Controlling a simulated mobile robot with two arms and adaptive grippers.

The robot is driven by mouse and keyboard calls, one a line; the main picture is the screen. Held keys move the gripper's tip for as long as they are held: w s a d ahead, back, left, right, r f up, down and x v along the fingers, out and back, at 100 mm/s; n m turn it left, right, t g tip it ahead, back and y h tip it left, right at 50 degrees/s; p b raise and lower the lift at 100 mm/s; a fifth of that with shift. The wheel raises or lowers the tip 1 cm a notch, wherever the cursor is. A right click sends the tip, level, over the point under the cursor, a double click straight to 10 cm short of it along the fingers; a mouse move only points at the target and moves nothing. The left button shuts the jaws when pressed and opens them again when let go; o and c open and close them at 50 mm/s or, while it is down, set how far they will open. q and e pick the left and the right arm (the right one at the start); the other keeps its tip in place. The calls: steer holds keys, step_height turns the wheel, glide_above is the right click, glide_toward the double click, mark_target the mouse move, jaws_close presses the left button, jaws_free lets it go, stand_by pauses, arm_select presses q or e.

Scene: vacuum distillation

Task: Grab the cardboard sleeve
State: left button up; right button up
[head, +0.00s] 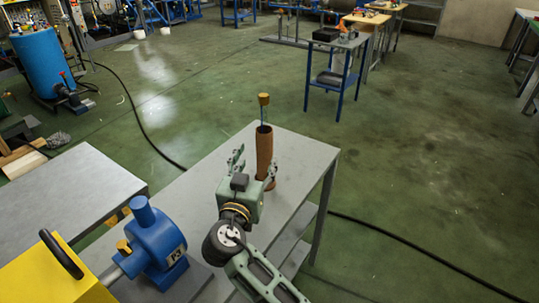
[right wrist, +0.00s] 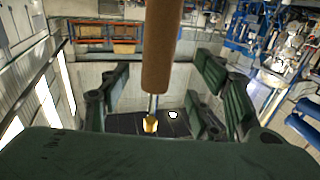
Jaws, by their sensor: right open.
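The cardboard sleeve (head: 264,155) is a brown upright tube standing on the grey metal table, near its far right corner. A thin rod with a tan-yellow knob (head: 263,99) sticks out of its top. My right gripper (head: 254,165) is open beside the sleeve, with its fingers pointing toward it. In the right wrist view the sleeve (right wrist: 160,45) appears between the spread fingers, with a visible gap on each side. The rod and knob (right wrist: 150,124) show below it there. The sleeve's lower part is partly hidden by a finger in the head view. My left gripper is not in view.
The grey table (head: 300,150) is mostly bare around the sleeve. A blue pump-like machine (head: 155,240) with a yellow housing (head: 50,275) stands at the lower left. Another grey table (head: 70,195) is at the left. Open green floor lies beyond, with a blue-framed cart (head: 337,80) farther back.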

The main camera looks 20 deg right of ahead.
mark_target(262, 148)
steer(key=shift+x, duration=0.9)
steer(key=x, duration=0.1)
steer(key=p+x, duration=0.2)
steer(key=shift+w+d+r, duration=0.2)
steer(key=shift+d+r, duration=0.05)
steer(key=shift+d, duration=0.05)
steer(key=shift+f+p+x, duration=0.25)
steer(key=shift+p+x, duration=0.05)
steer(key=shift+x, duration=0.85)
steer(key=shift+w+d+f, duration=0.1)
steer(key=shift+d, duration=0.05)
steer(key=shift+c, duration=1.3)
steer(key=c, duration=0.7)
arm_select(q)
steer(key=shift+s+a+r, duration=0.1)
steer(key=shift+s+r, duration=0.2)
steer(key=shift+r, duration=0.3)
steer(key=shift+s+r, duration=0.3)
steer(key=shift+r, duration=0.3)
arm_select(e)
jaws_close()
